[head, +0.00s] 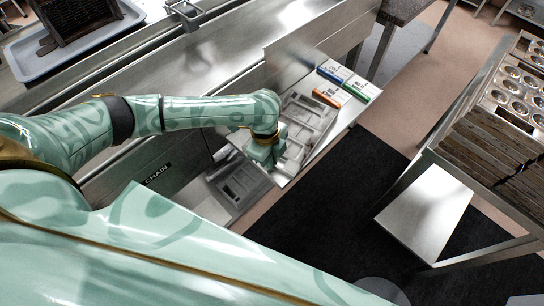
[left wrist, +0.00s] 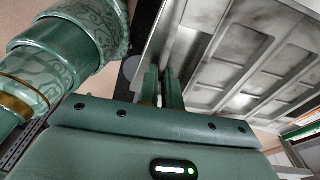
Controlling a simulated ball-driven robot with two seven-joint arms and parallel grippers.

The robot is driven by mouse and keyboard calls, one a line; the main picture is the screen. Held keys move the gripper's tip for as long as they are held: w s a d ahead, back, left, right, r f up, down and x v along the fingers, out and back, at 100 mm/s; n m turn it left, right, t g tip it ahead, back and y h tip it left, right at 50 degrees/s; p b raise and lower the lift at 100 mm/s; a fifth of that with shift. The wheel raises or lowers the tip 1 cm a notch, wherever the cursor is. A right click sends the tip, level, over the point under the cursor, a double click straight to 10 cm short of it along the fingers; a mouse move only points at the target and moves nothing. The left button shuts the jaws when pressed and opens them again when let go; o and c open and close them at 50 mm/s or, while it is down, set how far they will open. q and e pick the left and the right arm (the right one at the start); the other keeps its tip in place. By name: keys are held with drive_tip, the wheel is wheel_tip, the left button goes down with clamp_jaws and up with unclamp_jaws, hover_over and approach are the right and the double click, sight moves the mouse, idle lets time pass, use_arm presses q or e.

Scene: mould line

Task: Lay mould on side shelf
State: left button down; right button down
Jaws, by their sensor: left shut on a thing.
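A grey metal mould (head: 309,120) with rectangular recesses is beside the long steel line in the head view, over a pale side shelf (head: 346,110). My left gripper (head: 275,163) is at the mould's near left edge, mostly hidden by its own wrist. In the left wrist view the fingers (left wrist: 164,88) are shut on the edge of the mould (left wrist: 255,55), whose recessed face fills the upper right. I cannot tell whether the mould touches the shelf. My right gripper is not in view.
Orange (head: 327,96), blue (head: 330,75) and green (head: 356,92) boxes stand at the shelf's far end. A darker recessed tray (head: 243,184) is left of the gripper. A black mat (head: 345,195) covers floor to the right, before a rack of round-cup moulds (head: 518,90).

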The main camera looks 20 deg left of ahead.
use_arm(q)
drive_tip(key=c, duration=1.5)
unclamp_jaws()
drive_tip(key=shift+r, duration=0.1)
drive_tip(key=r+p, duration=0.1)
drive_tip(key=r, duration=0.4)
drive_tip(key=a+r+p, duration=0.1)
drive_tip(key=r+p, duration=0.1)
drive_tip(key=r, duration=0.3)
drive_tip(key=a+r+p, duration=0.1)
drive_tip(key=r+p, duration=0.1)
drive_tip(key=r, duration=0.4)
drive_tip(key=shift+w, duration=0.1)
